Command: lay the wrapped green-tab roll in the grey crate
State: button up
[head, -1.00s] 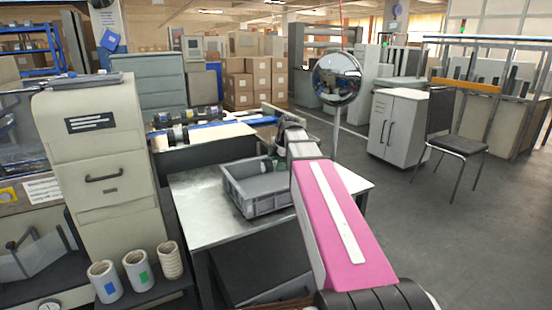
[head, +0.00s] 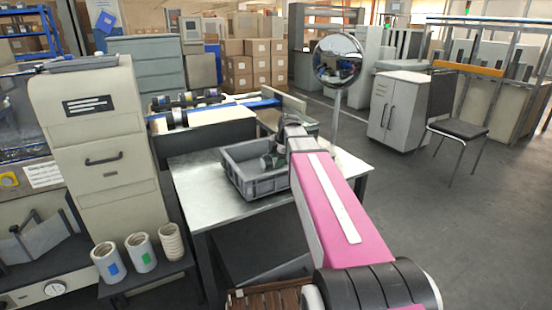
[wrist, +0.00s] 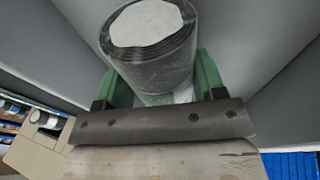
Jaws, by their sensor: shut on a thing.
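My gripper (wrist: 163,78) has green fingers closed on both sides of a roll (wrist: 152,48) wrapped in clear film. The roll has a dark side and a pale end; I see no green tab on it. In the head view, the roll (head: 270,160) shows small and partly hidden by my arm, within the outline of the grey crate (head: 272,187). The crate is on the metal table (head: 200,205). In the wrist view, grey walls rise around the roll. I cannot tell whether it touches the crate floor.
Three pale rolls stand on a dark shelf at lower left: one with a blue tab (head: 108,263), one with a green tab (head: 140,252), one plain (head: 171,241). A mirror on a post (head: 338,60) stands behind the table. A conveyor (head: 205,125) lies behind the crate.

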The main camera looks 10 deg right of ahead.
jog(key=shift+f, duration=0.6)
dwell(0.3)
jog(key=o, duration=1.2)
jog(key=v, duration=1.1)
